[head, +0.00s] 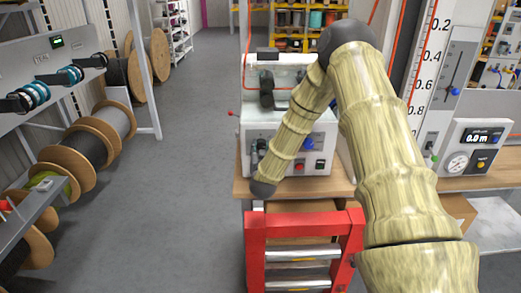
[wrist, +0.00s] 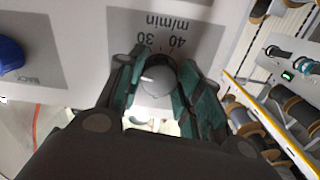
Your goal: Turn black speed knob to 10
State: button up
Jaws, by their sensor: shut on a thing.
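The black speed knob (wrist: 158,80) shows in the wrist view as a dark round knob with a pale, shiny face and a short white mark on its left side. My gripper (wrist: 163,84) is shut on it, with one green-black finger on either side. Upside-down print reading 30, 40 and m/min shows on the grey scale plate (wrist: 166,22) just beyond the knob; the rest of the scale, including 10, is hidden or out of view. In the head view the control machine (head: 318,128) stands on the bench, and my arm covers part of its front.
A blue knob (wrist: 9,54) sits on the same panel at the left of the wrist view; it also shows in the head view (head: 308,145). A red roller frame (head: 255,250) stands before the bench. Cable reels (head: 85,150) line the left; the aisle floor is clear.

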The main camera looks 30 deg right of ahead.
jog(key=shift+a+n, duration=0.1)
jog(key=shift+n, duration=0.2)
jog(key=n+b, duration=0.1)
jog(key=n, duration=0.3)
jog(key=shift+b, duration=0.35)
jog(key=shift+n+b, duration=0.85)
jog(key=shift+n, duration=1.55)
jog(key=shift+r, duration=0.1)
jog(key=o, duration=1)
